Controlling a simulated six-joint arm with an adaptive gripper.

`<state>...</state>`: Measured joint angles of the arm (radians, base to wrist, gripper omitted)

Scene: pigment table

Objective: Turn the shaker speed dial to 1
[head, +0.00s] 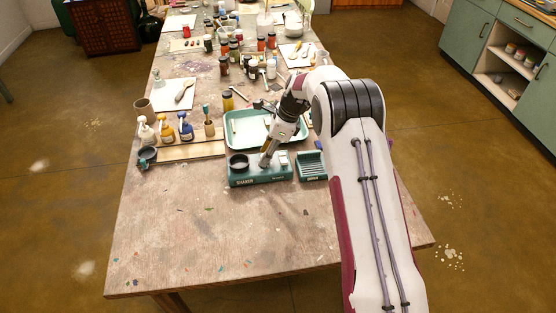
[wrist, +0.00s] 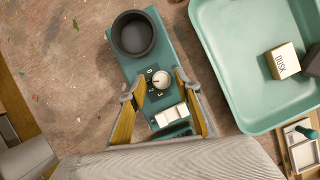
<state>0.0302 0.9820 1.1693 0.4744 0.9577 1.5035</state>
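The shaker (head: 258,178) is a teal box near the front of the table, marked SHAKER, with a dark round cup (wrist: 133,34) on its far left part. Its speed dial (wrist: 161,79) is a small white round knob with marks around it, in the middle of the shaker in the wrist view. A white switch (wrist: 171,116) sits beside the dial. My gripper (wrist: 164,92) is over the shaker with its two yellow-lined fingers apart, one on each side of the dial and switch. Nothing is between the fingertips except the view of the dial below; I cannot tell whether they touch it.
A teal tray (wrist: 217,84) lies right beside the shaker and holds a block marked DUSK (wrist: 284,61). A green ribbed holder (head: 312,166) stands to the shaker's right. Pump bottles (head: 166,130) stand in a wooden rack to the left.

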